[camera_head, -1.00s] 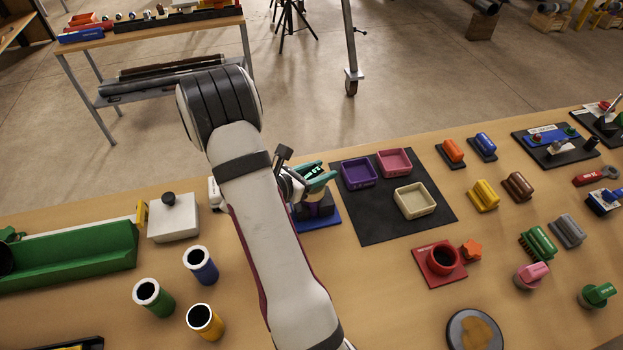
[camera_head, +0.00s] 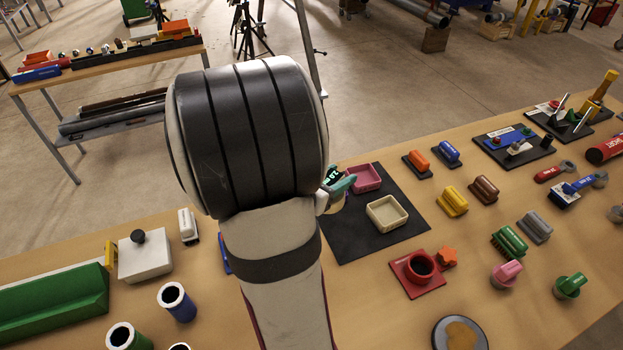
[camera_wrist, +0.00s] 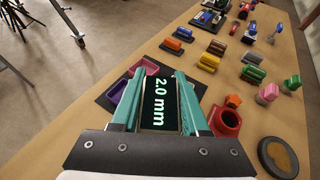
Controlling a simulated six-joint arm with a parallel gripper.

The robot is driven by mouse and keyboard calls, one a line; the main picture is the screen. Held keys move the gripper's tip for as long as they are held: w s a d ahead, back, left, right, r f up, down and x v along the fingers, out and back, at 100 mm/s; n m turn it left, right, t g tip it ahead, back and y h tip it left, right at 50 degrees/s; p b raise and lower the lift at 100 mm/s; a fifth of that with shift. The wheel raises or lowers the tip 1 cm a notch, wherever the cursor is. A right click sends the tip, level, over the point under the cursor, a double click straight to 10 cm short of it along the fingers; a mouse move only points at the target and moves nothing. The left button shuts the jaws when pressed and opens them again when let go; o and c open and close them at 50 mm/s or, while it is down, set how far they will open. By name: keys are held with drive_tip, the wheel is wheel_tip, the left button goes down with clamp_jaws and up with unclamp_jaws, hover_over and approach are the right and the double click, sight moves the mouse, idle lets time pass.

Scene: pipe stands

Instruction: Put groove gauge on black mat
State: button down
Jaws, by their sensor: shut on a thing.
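The groove gauge (camera_wrist: 159,103) is a dark block with a "2.0 mm" marking. In the wrist view my gripper (camera_wrist: 160,76) is shut on it, with one teal finger on each side. In the head view my arm hides most of the gripper (camera_head: 341,184), and only part of the gauge (camera_head: 331,174) shows. The gauge is held up above the black mat (camera_head: 345,247), near the mat's left part. The mat carries a pink tray (camera_head: 365,189), a cream tray (camera_head: 387,214) and a purple tray (camera_wrist: 116,93), which the arm hides in the head view.
A red stand (camera_head: 418,284) with a round cup sits in front of the mat. Orange (camera_head: 416,162) and yellow (camera_head: 453,201) blocks, among several others, stand to its right. Bare mat shows left of and in front of the cream tray.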

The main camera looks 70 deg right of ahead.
drive_tip(key=s+f+m+g+y, duration=0.2)
drive_tip(key=s+f+m+g, duration=0.15)
drive_tip(key=s, duration=0.45)
drive_tip(key=s+f+m+g+y, duration=0.2)
drive_tip(key=s+f, duration=0.3)
drive_tip(key=s, duration=0.3)
hover_over(358, 237)
drive_tip(key=shift+m+g, duration=0.25)
drive_tip(key=f, duration=0.6)
drive_tip(key=shift+s+a, duration=0.1)
drive_tip(key=shift+s, duration=0.2)
drive_tip(key=shift+w+f, duration=0.2)
drive_tip(key=shift+f, duration=0.9)
drive_tip(key=shift+w+f, duration=0.15)
drive_tip(key=shift+f, duration=0.95)
drive_tip(key=shift+f, duration=0.1)
drive_tip(key=shift+c, duration=2)
unclamp_jaws()
